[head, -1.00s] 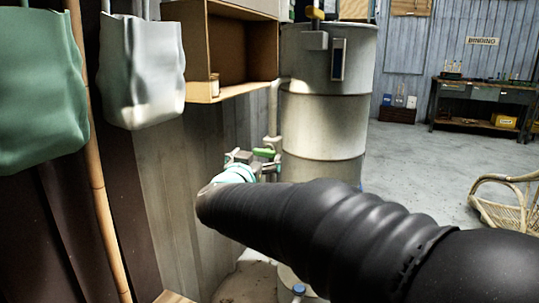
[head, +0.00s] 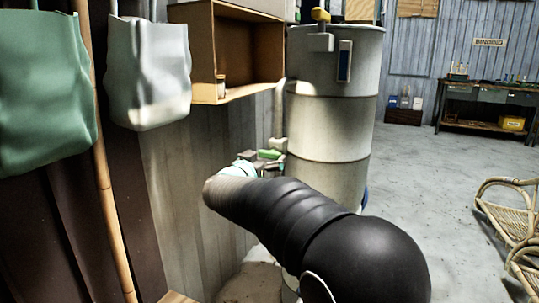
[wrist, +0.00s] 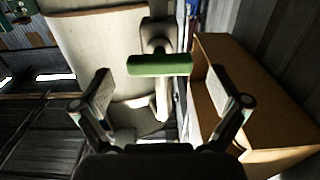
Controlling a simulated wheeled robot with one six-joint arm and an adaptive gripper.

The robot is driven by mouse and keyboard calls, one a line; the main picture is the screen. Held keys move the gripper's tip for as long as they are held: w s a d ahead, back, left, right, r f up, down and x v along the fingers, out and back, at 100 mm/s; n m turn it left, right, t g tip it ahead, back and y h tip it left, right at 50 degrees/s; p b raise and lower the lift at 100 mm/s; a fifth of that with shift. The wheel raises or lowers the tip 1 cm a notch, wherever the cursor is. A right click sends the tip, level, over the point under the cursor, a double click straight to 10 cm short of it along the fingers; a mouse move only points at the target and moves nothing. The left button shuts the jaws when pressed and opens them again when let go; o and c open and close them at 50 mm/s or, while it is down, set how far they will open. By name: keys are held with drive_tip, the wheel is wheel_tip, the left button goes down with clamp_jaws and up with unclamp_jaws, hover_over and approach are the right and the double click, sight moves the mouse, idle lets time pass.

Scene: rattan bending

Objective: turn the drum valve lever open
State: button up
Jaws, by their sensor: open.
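The drum (head: 330,120) is a tall pale metal cylinder in the middle of the head view. Its valve lever has a green handle (head: 270,154), low on the drum's left side. In the wrist view the green lever (wrist: 160,64) lies crosswise on a pale valve body (wrist: 158,36), with the drum (wrist: 95,50) behind. My gripper (wrist: 162,98) is open, with its two fingers apart. The lever shows beyond the fingertips and roughly between them, and nothing is held. In the head view my arm hides most of the gripper.
An open wooden box shelf (head: 240,60) is on the wall left of the drum; it shows close to the right finger in the wrist view (wrist: 245,100). Green (head: 40,90) and white (head: 148,75) bags hang at left. A rattan chair frame (head: 510,220) stands at right on open floor.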

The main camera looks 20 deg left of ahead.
drive_tip(key=shift+w+d, duration=0.15)
drive_tip(key=shift+w, duration=1.3)
drive_tip(key=c, duration=1.2)
drive_tip(key=shift+o, duration=0.2)
